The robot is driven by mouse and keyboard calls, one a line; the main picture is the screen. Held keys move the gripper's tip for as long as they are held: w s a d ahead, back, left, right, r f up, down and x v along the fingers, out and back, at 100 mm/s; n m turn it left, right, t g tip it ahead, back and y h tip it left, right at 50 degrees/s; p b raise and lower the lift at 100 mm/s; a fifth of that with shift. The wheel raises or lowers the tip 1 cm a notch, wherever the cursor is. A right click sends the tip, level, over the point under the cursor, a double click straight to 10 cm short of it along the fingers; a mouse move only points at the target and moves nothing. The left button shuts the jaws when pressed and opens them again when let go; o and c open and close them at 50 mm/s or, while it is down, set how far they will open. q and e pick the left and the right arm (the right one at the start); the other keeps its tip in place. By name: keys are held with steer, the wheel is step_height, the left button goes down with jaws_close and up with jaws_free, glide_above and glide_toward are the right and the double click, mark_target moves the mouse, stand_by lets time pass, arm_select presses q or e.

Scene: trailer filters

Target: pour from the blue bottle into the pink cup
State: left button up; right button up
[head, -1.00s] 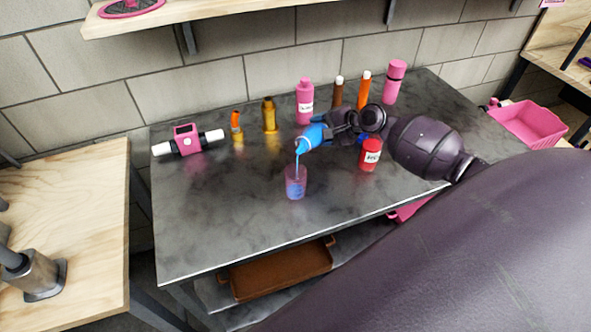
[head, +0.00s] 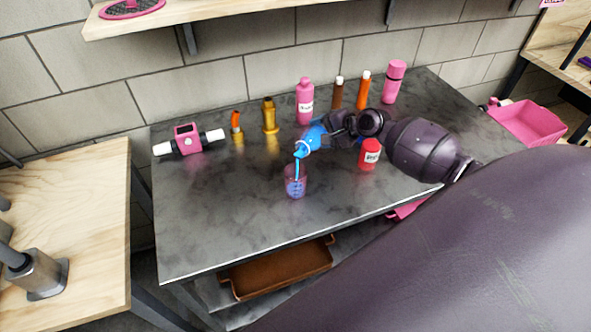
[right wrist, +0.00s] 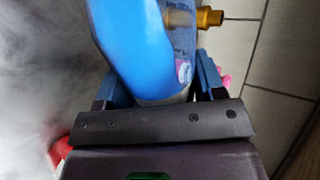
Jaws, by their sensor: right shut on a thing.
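The blue bottle (head: 312,137) is tilted, mouth down to the left, above the pink cup (head: 295,187). A blue stream runs from its mouth into the cup. The cup is see-through, upright on the dark table, with blue liquid inside. My right gripper (head: 327,126) is shut on the blue bottle. In the right wrist view the blue bottle (right wrist: 140,45) sits between the two fingers of my right gripper (right wrist: 158,90). The cup does not show in the right wrist view. My left gripper is not in view.
A red jar (head: 370,154) stands right of the cup, below my right arm. A pink bottle (head: 304,103), gold bottle (head: 270,117), orange bottle (head: 363,90) and pink flask (head: 394,82) stand behind. The table's front left (head: 200,230) is clear.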

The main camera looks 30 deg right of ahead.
steer(key=shift+f+p, duration=0.2)
steer(key=shift+p, duration=0.15)
stand_by(1.5)
